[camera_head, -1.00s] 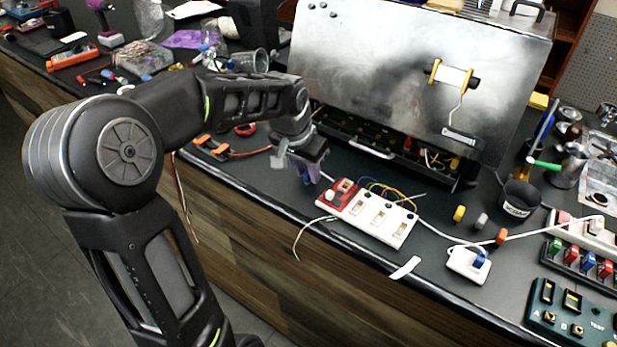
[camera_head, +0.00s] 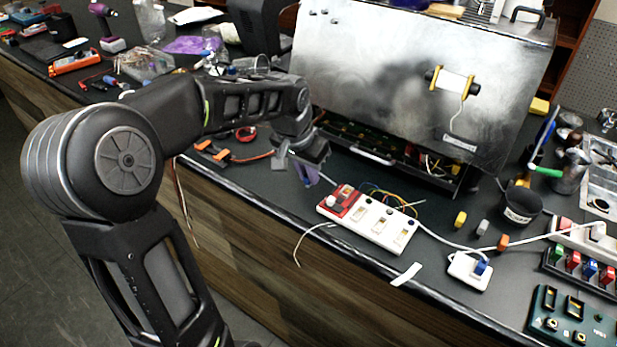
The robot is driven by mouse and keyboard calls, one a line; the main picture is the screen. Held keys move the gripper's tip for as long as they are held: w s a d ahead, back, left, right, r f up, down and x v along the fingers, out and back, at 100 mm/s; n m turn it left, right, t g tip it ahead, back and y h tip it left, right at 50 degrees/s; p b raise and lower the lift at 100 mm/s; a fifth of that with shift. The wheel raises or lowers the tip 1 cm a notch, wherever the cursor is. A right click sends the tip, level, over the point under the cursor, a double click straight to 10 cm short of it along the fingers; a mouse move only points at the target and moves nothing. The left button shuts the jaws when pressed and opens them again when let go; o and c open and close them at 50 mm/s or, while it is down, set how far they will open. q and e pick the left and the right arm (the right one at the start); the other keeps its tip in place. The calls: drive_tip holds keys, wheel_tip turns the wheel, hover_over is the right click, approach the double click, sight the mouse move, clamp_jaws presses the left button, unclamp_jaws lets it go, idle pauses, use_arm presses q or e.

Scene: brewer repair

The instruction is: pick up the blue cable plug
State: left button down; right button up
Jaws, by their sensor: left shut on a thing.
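My left gripper (camera_head: 307,172) points down over the counter, to the left of the white power strip (camera_head: 387,232). It is shut on a small blue-violet piece (camera_head: 308,177), seemingly the blue cable plug. Its shape is mostly hidden by the fingers, and a pale cable runs from beside it toward the strip. The strip has a red socket (camera_head: 340,203) at its left end. Another blue piece (camera_head: 481,266) sits on the small white box (camera_head: 468,272) at the right. My right gripper does not show.
The metal brewer (camera_head: 400,80) stands behind the strip, its lower tray (camera_head: 373,154) jutting forward. A black cup (camera_head: 521,203), small coloured blocks and a dark green panel (camera_head: 570,318) are at the right. Loose cables lie around the strip. The counter's front edge is close.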

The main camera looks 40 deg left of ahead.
use_arm(q)
wheel_tip(320, 180, up, 9)
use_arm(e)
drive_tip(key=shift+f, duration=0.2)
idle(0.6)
